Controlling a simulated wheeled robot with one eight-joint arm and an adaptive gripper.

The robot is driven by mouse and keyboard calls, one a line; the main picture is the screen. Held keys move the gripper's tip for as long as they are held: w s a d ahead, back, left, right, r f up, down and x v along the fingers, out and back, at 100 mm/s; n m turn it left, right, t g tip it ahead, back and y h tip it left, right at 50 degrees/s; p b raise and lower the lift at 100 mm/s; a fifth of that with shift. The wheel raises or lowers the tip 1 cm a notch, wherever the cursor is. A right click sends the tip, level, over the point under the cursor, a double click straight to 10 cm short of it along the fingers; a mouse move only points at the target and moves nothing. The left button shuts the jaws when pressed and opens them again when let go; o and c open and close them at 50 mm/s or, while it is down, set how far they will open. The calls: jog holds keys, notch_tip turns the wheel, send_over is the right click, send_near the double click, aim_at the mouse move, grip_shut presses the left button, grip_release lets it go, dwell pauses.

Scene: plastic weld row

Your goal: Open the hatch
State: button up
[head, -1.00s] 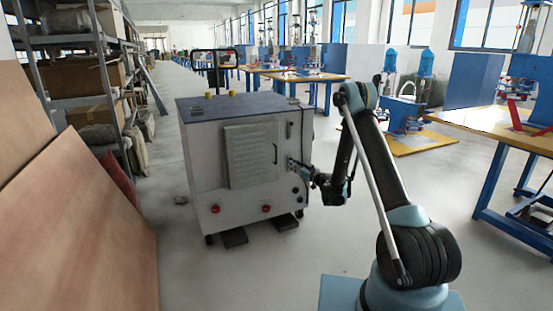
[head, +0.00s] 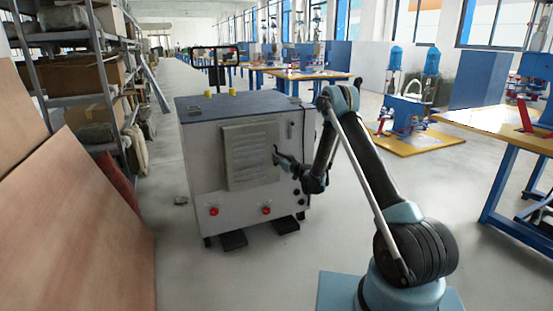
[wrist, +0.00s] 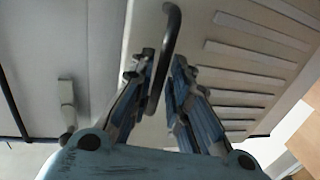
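The hatch (head: 250,157) is a louvred grey panel on the front of a white cabinet (head: 205,175). It looks shut, flush with the front. My gripper (head: 276,156) is at the hatch's right edge. In the wrist view, the hatch's slats (wrist: 250,60) show at the right, and its dark bar handle (wrist: 170,35) runs between the two fingers of my gripper (wrist: 165,62). The fingers are apart, one on each side of the bar, with a small gap seen by the right finger. In the head view, my gripper largely hides the handle.
Red buttons (head: 266,210) sit low on the cabinet, and yellow knobs (head: 232,92) stand on its top. Shelving (head: 85,100) and leaning boards (head: 75,220) line the left. Workbenches stand at the right.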

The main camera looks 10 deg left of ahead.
jog(key=shift+x, duration=0.8)
grip_shut()
jog(key=shift+s, duration=0.1)
